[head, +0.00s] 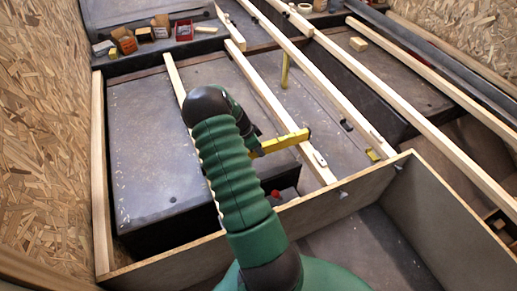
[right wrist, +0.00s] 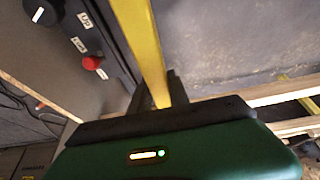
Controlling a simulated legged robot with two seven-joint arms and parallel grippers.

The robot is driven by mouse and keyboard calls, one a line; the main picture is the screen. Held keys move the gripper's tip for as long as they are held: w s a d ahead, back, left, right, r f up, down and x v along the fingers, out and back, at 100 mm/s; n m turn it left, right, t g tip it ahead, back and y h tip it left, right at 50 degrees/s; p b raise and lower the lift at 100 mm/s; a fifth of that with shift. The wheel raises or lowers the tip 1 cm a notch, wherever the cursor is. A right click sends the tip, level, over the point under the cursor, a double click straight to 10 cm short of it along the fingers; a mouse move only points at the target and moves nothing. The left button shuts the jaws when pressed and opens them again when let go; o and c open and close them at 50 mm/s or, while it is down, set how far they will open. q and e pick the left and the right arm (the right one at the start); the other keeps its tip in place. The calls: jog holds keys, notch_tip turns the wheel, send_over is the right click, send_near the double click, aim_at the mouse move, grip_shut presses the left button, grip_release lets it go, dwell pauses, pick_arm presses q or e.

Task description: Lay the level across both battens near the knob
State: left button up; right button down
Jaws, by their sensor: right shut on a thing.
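The yellow level (head: 283,142) is a straight bar, held in my right gripper (head: 254,147). In the right wrist view the level (right wrist: 140,38) passes between the two dark fingers (right wrist: 160,92), which are shut on it. In the head view its right end overlaps one pale batten (head: 267,95); I cannot tell if they touch. Another batten (head: 173,76) runs to the left, partly hidden behind my green right arm. A black knob (right wrist: 42,12) with a white mark sits on a grey panel in the right wrist view. My left gripper is not in view.
A red button (right wrist: 92,63) is on the panel near the knob. Longer wooden strips (head: 330,80) run along the right. A plywood edge (head: 345,185) crosses the front. Small boxes (head: 124,40) stand at the back left. The grey surface (head: 145,150) left of my arm is clear.

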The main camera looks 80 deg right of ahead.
jog(key=c, duration=1.2)
grip_release()
jog(key=shift+o, duration=0.2)
jog(key=p+v, duration=0.6)
jog(key=v, duration=1)
jog(key=shift+w+r+p, duration=0.25)
jog(key=shift+r+p, duration=0.1)
jog(key=shift+p, duration=0.05)
jog(key=shift+a, duration=0.1)
